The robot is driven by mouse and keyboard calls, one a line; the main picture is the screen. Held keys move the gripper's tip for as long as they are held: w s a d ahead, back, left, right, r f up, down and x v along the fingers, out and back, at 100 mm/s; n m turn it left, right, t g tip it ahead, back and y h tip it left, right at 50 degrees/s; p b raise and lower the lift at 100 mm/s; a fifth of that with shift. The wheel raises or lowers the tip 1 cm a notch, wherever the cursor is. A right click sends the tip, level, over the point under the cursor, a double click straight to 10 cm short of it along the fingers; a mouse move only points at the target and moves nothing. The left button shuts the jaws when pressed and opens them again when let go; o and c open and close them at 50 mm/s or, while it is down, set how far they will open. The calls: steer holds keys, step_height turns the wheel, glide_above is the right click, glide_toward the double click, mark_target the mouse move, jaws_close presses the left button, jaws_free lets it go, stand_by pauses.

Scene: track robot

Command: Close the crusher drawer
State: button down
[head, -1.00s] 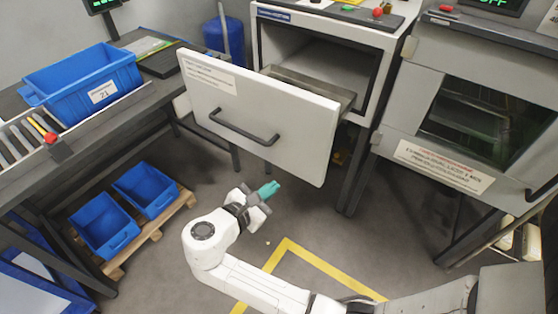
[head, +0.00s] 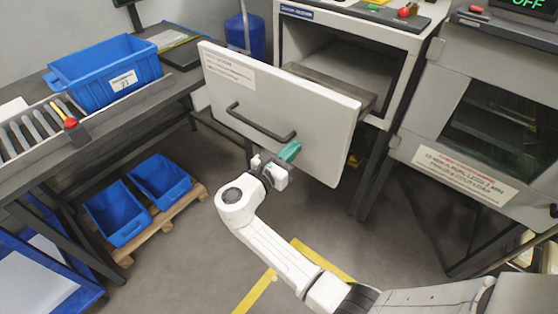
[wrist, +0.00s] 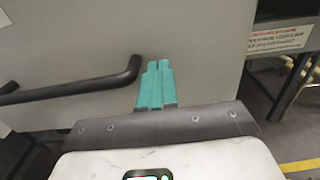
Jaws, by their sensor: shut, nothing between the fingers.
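The crusher drawer (head: 285,105) is pulled out of the white crusher housing (head: 392,70), its white front panel facing me with a black bar handle (head: 262,125). My gripper (head: 290,151) is just in front of the panel, below the handle's right end. Its teal fingers are together and hold nothing. In the wrist view the fingers (wrist: 155,85) point at the panel (wrist: 200,45), just right of the handle's end (wrist: 125,75). I cannot tell whether they touch the panel.
A second machine (head: 490,110) with a window stands at the right. A dark table (head: 130,105) at the left carries a blue crate (head: 85,80). Blue bins (head: 160,180) stand on a low pallet beneath. The floor around the yellow line (head: 255,290) is clear.

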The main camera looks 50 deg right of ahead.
mark_target(304, 139)
steer(key=shift+d, duration=1.25)
steer(key=shift+d, duration=0.55)
steer(key=d+b, duration=0.3)
steer(key=d, duration=0.8)
steer(key=d+b, duration=0.4)
steer(key=d, duration=0.7)
steer(key=w+d+b, duration=0.1)
steer(key=d+b, duration=0.3)
steer(key=d, duration=0.7)
steer(key=shift+d+f, duration=0.15)
steer(key=shift+d, duration=0.15)
steer(key=shift+w+d, duration=0.1)
steer(key=shift+d, duration=0.15)
steer(key=shift+w+r, duration=0.1)
steer(key=shift+r, duration=0.2)
steer(key=shift+d+r, duration=0.1)
